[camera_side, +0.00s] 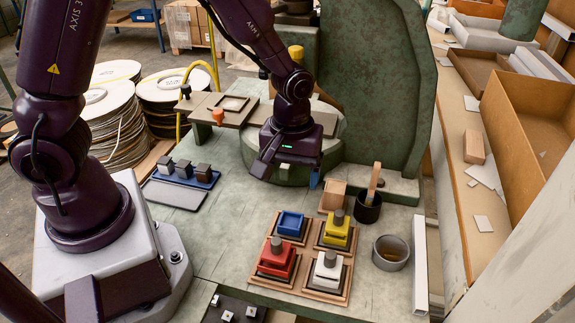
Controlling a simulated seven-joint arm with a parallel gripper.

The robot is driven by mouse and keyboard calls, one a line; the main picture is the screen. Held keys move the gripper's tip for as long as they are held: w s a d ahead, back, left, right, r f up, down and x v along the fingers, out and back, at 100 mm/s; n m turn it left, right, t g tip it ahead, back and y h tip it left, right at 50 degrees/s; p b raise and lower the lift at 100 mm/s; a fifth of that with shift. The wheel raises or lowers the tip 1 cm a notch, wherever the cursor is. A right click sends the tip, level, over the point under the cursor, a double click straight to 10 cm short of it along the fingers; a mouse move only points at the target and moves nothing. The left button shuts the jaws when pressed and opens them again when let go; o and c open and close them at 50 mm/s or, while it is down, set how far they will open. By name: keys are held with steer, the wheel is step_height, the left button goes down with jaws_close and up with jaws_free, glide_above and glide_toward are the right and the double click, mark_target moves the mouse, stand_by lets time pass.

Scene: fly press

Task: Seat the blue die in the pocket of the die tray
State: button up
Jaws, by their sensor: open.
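The die tray (256,279) is a wooden board with several square pockets, on the green bench in front of the press. A yellow die (335,235), a red die (276,265) and a white die (326,270), each with a grey knob, stand in three places. The back-left place holds a low blue square piece (290,224) with no knob showing; whether it is the blue die or a pocket lining I cannot tell. My gripper (289,172) is open, behind and apart from the tray, near the press bed. A small blue patch (314,179) shows at its right side, mostly hidden.
The green press frame (375,80) rises behind my gripper. A wooden block (333,195), a black cup (368,208) with a stick and a grey cup (390,253) stand beside the tray. Bench left of the tray is clear.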

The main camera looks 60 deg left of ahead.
mark_target(291, 223)
steer(key=shift+w+a, duration=0.1)
step_height(291, 223, down, 13)
steer(key=shift+f, duration=0.1)
stand_by(0.6)
steer(key=c, duration=0.9)
steer(key=o, duration=1.2)
steer(key=shift+c, duration=0.2)
